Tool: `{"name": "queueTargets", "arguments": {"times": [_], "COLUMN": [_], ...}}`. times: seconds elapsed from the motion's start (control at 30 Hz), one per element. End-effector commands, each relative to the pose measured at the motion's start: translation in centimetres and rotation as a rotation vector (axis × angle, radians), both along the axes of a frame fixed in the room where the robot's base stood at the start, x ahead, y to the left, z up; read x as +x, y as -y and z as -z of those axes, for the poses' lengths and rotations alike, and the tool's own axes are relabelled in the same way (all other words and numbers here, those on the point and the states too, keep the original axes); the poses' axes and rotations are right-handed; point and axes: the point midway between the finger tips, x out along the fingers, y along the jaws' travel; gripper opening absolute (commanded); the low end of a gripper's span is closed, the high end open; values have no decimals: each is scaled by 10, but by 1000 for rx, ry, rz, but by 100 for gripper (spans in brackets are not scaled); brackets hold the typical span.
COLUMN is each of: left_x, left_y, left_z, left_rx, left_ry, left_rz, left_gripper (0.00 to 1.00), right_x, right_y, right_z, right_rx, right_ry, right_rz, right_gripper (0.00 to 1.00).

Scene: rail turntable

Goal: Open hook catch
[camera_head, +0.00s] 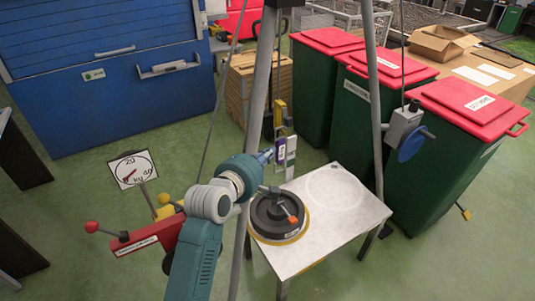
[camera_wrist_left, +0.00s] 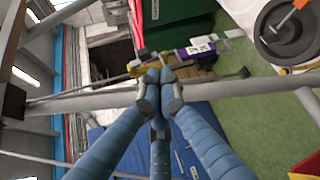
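The likely hook catch, an upright fitting with a yellow part and a purple, white-labelled part (camera_head: 280,148), is beside a tripod leg at the centre of the head view. In the left wrist view its purple part (camera_wrist_left: 201,47) lies just right of my fingertips. My left gripper (camera_head: 267,156) points at it from the left, very close. In the left wrist view the blue fingers of my left gripper (camera_wrist_left: 159,76) converge, tips together, beside a yellow bar. Whether they touch or pinch anything is unclear. My right gripper is not in view.
A white table (camera_head: 333,226) bears a dark round weight (camera_head: 268,222). Tripod legs (camera_head: 262,80) stand around it. Green bins with red lids (camera_head: 478,108) are right; a blue cabinet (camera_head: 110,110) is back left. A red lever box (camera_head: 150,236) is front left.

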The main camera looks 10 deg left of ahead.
Motion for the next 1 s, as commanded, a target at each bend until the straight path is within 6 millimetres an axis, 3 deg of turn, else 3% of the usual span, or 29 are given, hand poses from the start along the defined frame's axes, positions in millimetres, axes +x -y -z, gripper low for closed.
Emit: {"name": "queueTargets", "arguments": {"times": [0.7,0.87,1.0], "left_x": [-2,-17,-44], "left_y": [-1,-6,-15], "left_z": [0,-5,-14], "left_rx": [0,-1,-2], "left_ry": [0,0,1], "left_rz": [0,-2,-2], "left_gripper": [0,0,0], "right_x": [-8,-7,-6], "right_y": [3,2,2], "right_z": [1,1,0], "right_rx": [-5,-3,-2], "right_ry": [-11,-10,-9], "right_rz": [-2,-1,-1], "right_gripper": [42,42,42]}}
